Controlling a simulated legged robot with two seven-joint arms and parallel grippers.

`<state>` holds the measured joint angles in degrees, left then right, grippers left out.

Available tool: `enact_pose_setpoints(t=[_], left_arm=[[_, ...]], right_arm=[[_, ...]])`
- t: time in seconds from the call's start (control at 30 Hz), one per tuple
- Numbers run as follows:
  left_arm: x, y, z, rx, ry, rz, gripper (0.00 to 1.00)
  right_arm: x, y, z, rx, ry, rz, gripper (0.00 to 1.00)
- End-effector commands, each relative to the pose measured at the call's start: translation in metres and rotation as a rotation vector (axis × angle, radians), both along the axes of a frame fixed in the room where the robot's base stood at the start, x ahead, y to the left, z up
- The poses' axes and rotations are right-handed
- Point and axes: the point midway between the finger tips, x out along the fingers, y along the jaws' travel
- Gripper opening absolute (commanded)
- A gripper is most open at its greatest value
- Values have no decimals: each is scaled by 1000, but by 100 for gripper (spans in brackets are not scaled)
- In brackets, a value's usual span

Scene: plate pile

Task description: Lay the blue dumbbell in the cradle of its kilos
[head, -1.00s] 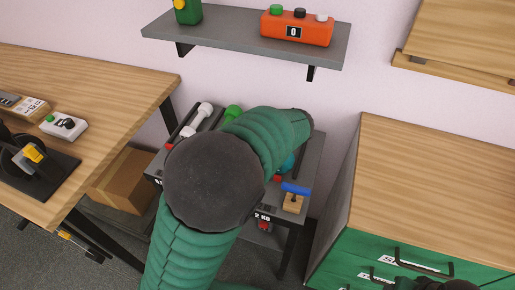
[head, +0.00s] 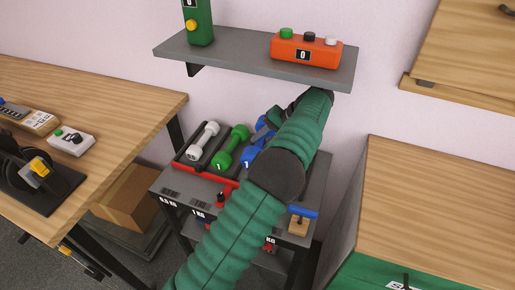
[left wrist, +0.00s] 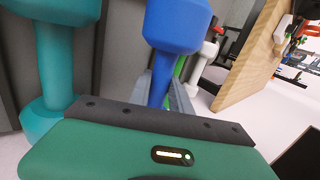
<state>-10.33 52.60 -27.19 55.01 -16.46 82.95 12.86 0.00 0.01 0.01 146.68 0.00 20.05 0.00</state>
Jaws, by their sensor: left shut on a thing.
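The blue dumbbell (head: 249,159) shows in the head view beside the green dumbbell (head: 232,147), partly hidden by my left arm. My left gripper (head: 266,127) is shut on it. In the left wrist view the fingers (left wrist: 163,92) close around the handle of the blue dumbbell (left wrist: 177,27), and one end rises above them. I cannot tell whether it rests in a cradle or hangs just above one. The rack (head: 170,186) has kilo labels along its front; the arm covers part of them. My right gripper is not in view.
A white dumbbell (head: 203,140) lies left of the green one. A teal dumbbell (left wrist: 50,62) stands close beside my gripper in the left wrist view. A wall shelf (head: 235,58) with an orange button box (head: 306,50) hangs above. A blue-topped wooden piece (head: 299,224) sits at right.

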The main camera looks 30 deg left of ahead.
Motion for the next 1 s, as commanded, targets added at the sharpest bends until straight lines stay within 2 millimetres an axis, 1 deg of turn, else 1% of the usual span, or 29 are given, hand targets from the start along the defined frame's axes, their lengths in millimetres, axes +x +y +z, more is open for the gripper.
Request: enact_pose_setpoints(t=[0.07, 0.1, 0.13, 0.37, 0.53, 0.63, 0.87, 0.9, 0.93, 1.0], left_arm=[[7, 3, 3, 4, -2, 0, 0], [6, 2, -7, 3, 0, -1, 0], [5, 2, -10, 3, 0, -1, 0], [5, 2, -25, 4, -2, 0, 0], [5, 2, -55, 4, 1, 1, 0], [7, 3, -69, 4, -4, 0, 0], [9, 3, -68, 3, -4, 0, 0], [8, 2, -71, -1, 0, 0, 28], [8, 2, -71, -1, 0, 0, 32], [9, 2, -71, -1, 0, 1, 33]], right_arm=[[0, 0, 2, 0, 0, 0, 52], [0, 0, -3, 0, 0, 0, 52], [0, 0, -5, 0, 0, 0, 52], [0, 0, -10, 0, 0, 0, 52], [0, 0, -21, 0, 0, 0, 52], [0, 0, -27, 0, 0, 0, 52], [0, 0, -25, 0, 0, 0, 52], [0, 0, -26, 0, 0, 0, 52], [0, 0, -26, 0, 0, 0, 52], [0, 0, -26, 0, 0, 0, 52]])
